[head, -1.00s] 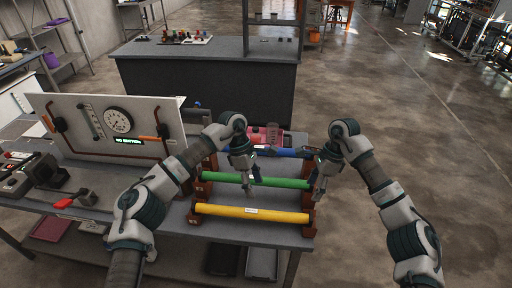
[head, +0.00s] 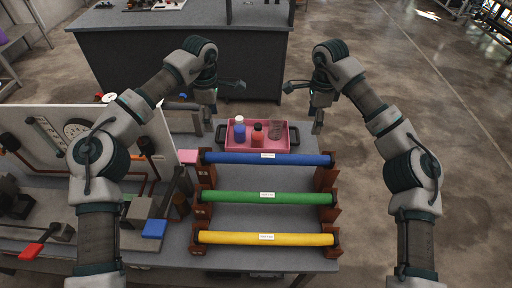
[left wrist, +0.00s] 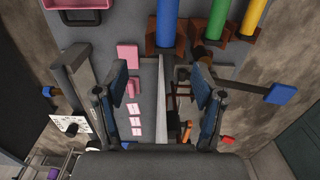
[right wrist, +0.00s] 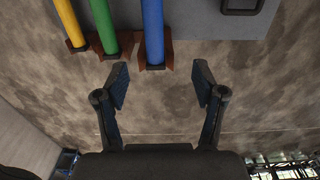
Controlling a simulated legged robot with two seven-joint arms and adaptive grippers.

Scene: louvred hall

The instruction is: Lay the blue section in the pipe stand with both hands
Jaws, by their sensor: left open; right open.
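The blue section (head: 240,158) lies level across the back cradles of the red-brown pipe stand (head: 202,217), behind the green section (head: 240,198) and the yellow section (head: 240,238). My left gripper (head: 226,99) is open and empty, beyond the blue section's left end and apart from it. My right gripper (head: 302,106) is open and empty beyond its right end, also apart. The left wrist view shows one blue end (left wrist: 166,22) in its cradle, ahead of the open fingers. The right wrist view shows the other end (right wrist: 153,30) at its bracket.
A pink tray (head: 295,131) with bottles and a clear beaker stands behind the stand. A gauge panel (head: 55,118) and bench tools are at left. A dark counter (head: 180,75) stands beyond the bench. Open floor (head: 480,200) lies to the right.

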